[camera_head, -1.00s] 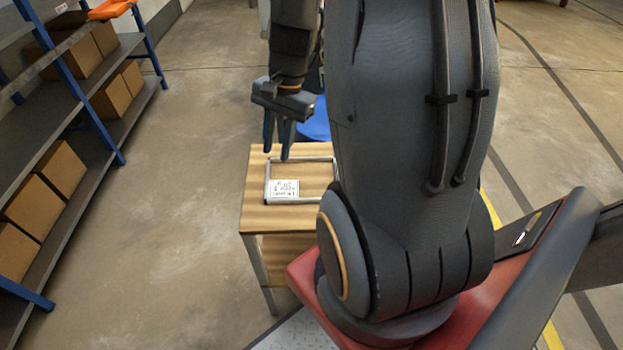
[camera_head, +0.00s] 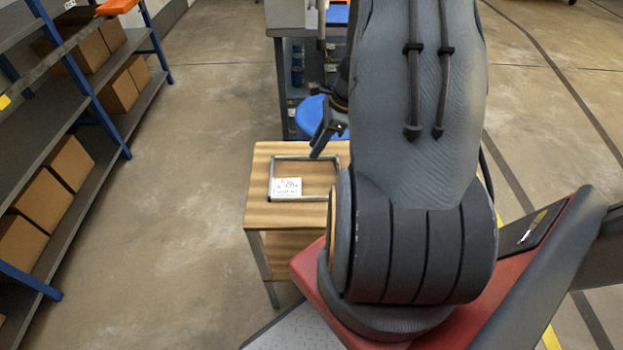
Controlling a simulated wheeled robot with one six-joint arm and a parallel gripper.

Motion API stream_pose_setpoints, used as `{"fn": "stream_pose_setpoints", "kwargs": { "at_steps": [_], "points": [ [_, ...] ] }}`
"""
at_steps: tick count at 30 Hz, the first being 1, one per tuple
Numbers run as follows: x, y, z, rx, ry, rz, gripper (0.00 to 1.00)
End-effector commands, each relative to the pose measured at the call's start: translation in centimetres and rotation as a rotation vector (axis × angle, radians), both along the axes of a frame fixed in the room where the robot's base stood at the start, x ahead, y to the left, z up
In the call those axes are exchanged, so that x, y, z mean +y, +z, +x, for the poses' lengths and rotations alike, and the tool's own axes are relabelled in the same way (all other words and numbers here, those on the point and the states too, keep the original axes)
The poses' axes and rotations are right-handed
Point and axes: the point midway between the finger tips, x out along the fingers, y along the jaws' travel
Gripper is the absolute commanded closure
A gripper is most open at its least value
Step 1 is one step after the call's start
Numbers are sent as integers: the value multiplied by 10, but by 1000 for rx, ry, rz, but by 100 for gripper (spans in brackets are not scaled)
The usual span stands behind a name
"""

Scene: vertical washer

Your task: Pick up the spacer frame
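The spacer frame (camera_head: 299,157) is a thin grey rectangular frame lying flat on a small wooden table (camera_head: 257,213). A white label with dark writing (camera_head: 288,187) sits at its near left corner. The frame's right side is partly hidden by my arm. My gripper (camera_head: 318,155) is at the frame's far right part in the picture, seen mostly from the side and partly behind my arm. Its fingers point down and overlap the frame's far edge in view; I cannot tell whether they touch it. The gap between the fingers is not visible.
A blue round stool seat (camera_head: 309,116) stands just behind the table. A grey workbench (camera_head: 292,75) is further back. Shelving with cardboard boxes (camera_head: 45,196) lines the left side. The floor (camera_head: 190,180) between shelves and table is clear.

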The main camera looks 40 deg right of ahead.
Motion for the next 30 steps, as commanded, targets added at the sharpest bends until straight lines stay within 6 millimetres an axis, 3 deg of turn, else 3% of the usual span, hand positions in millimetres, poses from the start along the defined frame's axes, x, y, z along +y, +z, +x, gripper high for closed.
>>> {"fn": "stream_pose_setpoints", "kwargs": {
  "at_steps": [6,15,20,30],
  "points": [
    [9,-22,6,1,1,1,72],
    [9,-25,7,0,1,-1,72],
    [9,-25,7,0,1,-1,99],
    [9,-25,7,0,1,-1,100]
  ]
}}
